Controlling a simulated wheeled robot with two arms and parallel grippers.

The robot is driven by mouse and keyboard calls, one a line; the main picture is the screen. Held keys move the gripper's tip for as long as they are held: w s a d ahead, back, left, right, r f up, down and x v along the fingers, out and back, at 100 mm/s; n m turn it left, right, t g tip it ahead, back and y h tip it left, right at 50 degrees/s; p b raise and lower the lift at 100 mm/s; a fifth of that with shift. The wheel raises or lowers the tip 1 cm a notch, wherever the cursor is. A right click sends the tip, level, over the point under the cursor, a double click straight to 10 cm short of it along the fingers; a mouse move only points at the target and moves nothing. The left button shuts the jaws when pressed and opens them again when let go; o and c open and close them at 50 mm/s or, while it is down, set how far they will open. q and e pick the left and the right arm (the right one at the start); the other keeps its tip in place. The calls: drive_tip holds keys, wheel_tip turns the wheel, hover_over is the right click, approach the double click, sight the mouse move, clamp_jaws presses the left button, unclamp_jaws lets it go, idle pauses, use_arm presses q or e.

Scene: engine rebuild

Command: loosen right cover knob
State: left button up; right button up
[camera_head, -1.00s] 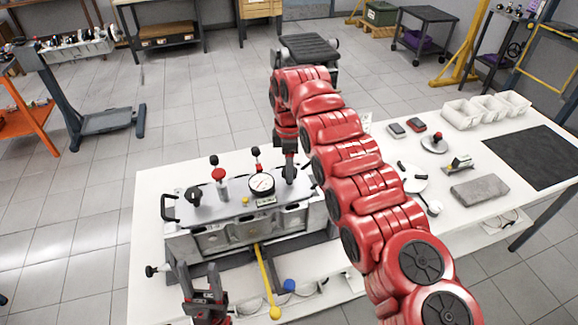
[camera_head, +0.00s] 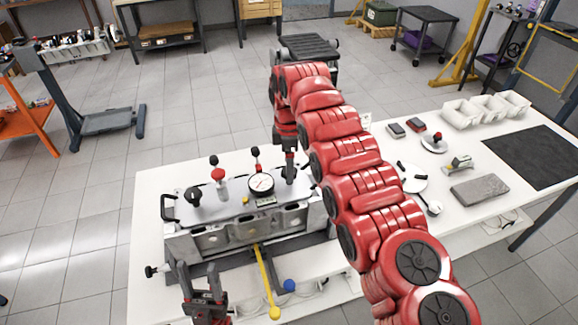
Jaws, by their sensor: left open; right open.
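The engine block with its flat grey cover (camera_head: 228,196) stands on the white table. A black cover knob (camera_head: 193,195) shows at the cover's left end. My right gripper (camera_head: 290,178) points down at the cover's right end, to the right of the round dial gauge (camera_head: 261,184). The right cover knob cannot be made out there; the gripper hides that spot. Whether the fingers touch anything cannot be told. My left gripper (camera_head: 199,282) is open and empty, in front of the block's lower left.
Red-topped parts (camera_head: 218,175) stand up from the cover. A yellow-handled bar (camera_head: 267,283) juts out at the front, beside a blue knob (camera_head: 289,285). My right arm covers the table's middle. White bins (camera_head: 487,108), a grey block (camera_head: 479,189) and a dark mat (camera_head: 535,157) lie to the right.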

wheel_tip(320, 180, up, 4)
drive_tip(key=shift+a+f+p, duration=0.1)
drive_tip(key=shift+f+p, duration=0.05)
drive_tip(key=shift+p, duration=0.5)
wheel_tip(320, 180, up, 13)
drive_tip(key=p, duration=1.3)
